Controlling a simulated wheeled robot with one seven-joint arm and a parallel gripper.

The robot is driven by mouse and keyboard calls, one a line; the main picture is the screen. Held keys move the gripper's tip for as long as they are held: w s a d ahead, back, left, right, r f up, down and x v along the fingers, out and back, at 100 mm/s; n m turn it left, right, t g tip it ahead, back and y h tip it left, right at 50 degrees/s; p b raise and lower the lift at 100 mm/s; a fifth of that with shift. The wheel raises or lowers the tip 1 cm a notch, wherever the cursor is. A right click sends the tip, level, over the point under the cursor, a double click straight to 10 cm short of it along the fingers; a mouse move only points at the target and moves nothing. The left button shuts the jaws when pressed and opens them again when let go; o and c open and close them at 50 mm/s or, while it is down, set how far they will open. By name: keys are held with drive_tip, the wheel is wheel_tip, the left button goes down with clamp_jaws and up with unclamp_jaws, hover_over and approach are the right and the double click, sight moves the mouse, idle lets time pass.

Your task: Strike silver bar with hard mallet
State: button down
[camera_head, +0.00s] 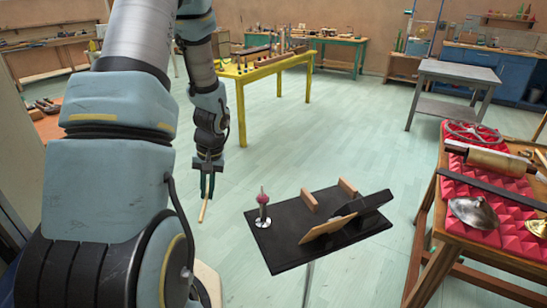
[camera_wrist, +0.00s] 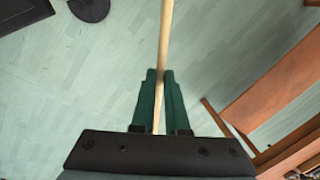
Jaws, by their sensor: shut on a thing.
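My gripper (camera_head: 208,182) hangs over open floor, left of the black stand tray, with its green fingers shut on a thin pale wooden stick (camera_head: 202,211). In the wrist view the stick (camera_wrist: 166,40) runs from between the fingers (camera_wrist: 160,92) out past the top edge. I see no mallet head on it, so I cannot tell which mallet it is. A long dark grey bar (camera_head: 492,187) lies across red foam on the right table, well away from my gripper. I cannot tell whether it is the silver bar.
The black tray (camera_head: 280,250) carries a red-headed upright piece (camera_head: 262,198) and wooden pieces. The right table (camera_head: 450,232) also bears a tan cylinder (camera_head: 495,160), a silver dome (camera_head: 474,212) and a red wheel (camera_head: 473,132). A yellow table (camera_head: 265,68) stands behind.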

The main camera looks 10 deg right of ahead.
drive_tip(key=shift+n, duration=0.8)
drive_tip(key=a+r+p, duration=0.1)
drive_tip(key=p, duration=0.2)
drive_tip(key=s+a+r+p, duration=0.1)
drive_tip(key=p, duration=0.2)
drive_tip(key=a+r+p, duration=0.1)
drive_tip(key=p, duration=0.3)
drive_tip(key=shift+s+a+r, duration=0.25)
drive_tip(key=shift+a+r, duration=0.05)
